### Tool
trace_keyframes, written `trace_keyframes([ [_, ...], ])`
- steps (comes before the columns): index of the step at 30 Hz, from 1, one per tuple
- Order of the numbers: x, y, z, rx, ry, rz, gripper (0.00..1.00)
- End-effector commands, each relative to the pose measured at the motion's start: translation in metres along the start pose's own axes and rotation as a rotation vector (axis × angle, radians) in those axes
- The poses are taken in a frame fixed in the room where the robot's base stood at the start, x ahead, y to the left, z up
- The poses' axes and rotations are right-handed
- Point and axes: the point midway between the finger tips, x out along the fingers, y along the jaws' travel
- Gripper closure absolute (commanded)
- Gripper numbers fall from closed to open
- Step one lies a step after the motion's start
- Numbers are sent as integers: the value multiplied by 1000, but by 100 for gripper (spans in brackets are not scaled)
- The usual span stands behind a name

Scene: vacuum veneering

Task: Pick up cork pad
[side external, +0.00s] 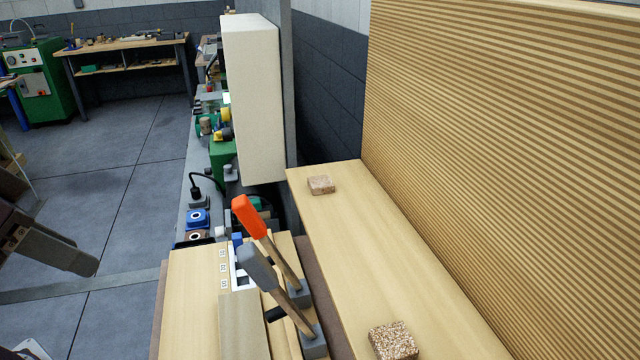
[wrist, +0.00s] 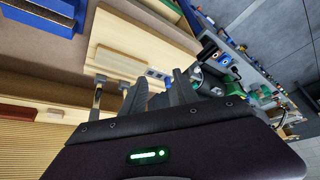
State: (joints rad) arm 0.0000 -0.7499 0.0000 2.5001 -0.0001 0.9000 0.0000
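Two speckled brown cork pads lie flat on a long pale wooden board in the side view. One cork pad (side external: 321,185) is near the board's far end. The other cork pad (side external: 394,340) is near the bottom edge of the picture. My gripper (wrist: 158,88) shows in the wrist view with its two grey fingers apart and nothing visible between them. It is away from both pads. A dark arm part, apparently mine, is at the left of the side view. No cork pad is clearly recognisable in the wrist view.
The long board (side external: 375,255) runs beside a tall ribbed panel (side external: 500,140). A tall cream block (side external: 254,100) rises behind. The board between the pads is clear.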

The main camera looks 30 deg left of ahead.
Motion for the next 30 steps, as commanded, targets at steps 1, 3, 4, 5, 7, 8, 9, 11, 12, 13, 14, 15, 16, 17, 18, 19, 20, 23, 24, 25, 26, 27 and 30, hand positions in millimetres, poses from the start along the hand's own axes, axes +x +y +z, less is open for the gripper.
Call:
trace_keyframes([
  [1,0,0,0,0,0,0,64],
  [3,0,0,0,0,0,0,64],
  [4,0,0,0,0,0,0,64],
  [5,0,0,0,0,0,0,64],
  [7,0,0,0,0,0,0,64],
  [8,0,0,0,0,0,0,64],
  [9,0,0,0,0,0,0,64],
  [11,0,0,0,0,0,0,64],
  [12,0,0,0,0,0,0,64],
  [13,0,0,0,0,0,0,64],
  [14,0,0,0,0,0,0,60],
  [15,0,0,0,0,0,0,52],
  [16,0,0,0,0,0,0,46],
  [17,0,0,0,0,0,0,40],
  [18,0,0,0,0,0,0,38],
  [19,0,0,0,0,0,0,38],
  [20,0,0,0,0,0,0,38],
  [23,0,0,0,0,0,0,38],
  [24,0,0,0,0,0,0,38],
  [25,0,0,0,0,1,-1,38],
  [26,1,-1,-2,1,4,-5,38],
  [27,4,-5,-11,4,19,-21,38],
  [30,26,-28,-70,44,125,-110,38],
])
